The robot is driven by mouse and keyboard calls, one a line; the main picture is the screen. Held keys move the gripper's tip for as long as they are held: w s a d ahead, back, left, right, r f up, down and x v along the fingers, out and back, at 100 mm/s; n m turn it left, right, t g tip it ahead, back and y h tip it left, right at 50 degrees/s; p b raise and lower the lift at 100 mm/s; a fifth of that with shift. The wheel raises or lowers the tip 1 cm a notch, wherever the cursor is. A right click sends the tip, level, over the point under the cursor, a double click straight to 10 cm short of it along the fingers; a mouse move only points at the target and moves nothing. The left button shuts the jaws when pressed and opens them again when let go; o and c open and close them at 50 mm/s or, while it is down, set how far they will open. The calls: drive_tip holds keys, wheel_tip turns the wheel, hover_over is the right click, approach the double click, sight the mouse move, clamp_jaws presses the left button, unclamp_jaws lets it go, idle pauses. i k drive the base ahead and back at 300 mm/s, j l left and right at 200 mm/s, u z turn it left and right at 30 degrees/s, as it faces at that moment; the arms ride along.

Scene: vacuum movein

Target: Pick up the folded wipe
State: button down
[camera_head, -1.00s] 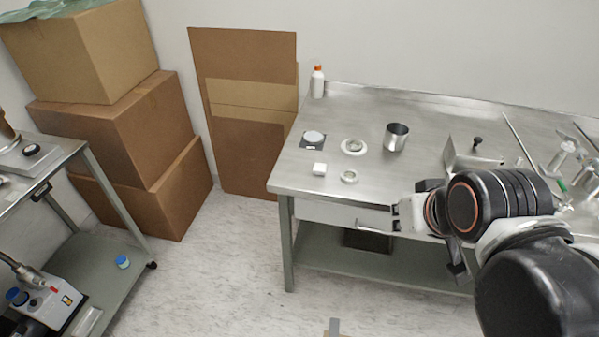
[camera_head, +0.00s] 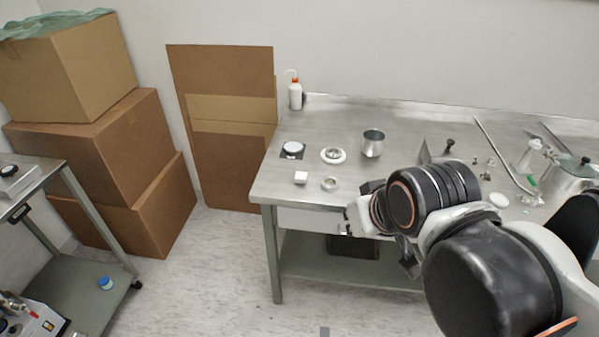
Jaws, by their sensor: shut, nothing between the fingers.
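A small white, block-like piece that looks like the folded wipe (camera_head: 301,177) lies on the steel table (camera_head: 330,112), near its front left corner. My gripper (camera_head: 353,217) is at the table's front edge, to the right of the wipe and lower in the picture. It is apart from the wipe and shut, holding nothing. My arm hides part of the table's front and right side.
Near the wipe are a metal ring (camera_head: 330,184), a white-rimmed round dish (camera_head: 333,155), a dark square with a white disc (camera_head: 292,149) and a metal cup (camera_head: 373,142). A white bottle (camera_head: 295,95) stands behind. Cardboard boxes (camera_head: 125,145) are stacked left. Floor is clear between.

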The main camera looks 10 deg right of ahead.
sight(301, 177)
drive_tip(key=i+j+z, duration=0.2)
drive_tip(key=i+z, duration=0.15)
drive_tip(key=i+j+z, duration=0.35)
drive_tip(key=i+l, duration=0.05)
drive_tip(key=i, duration=0.05)
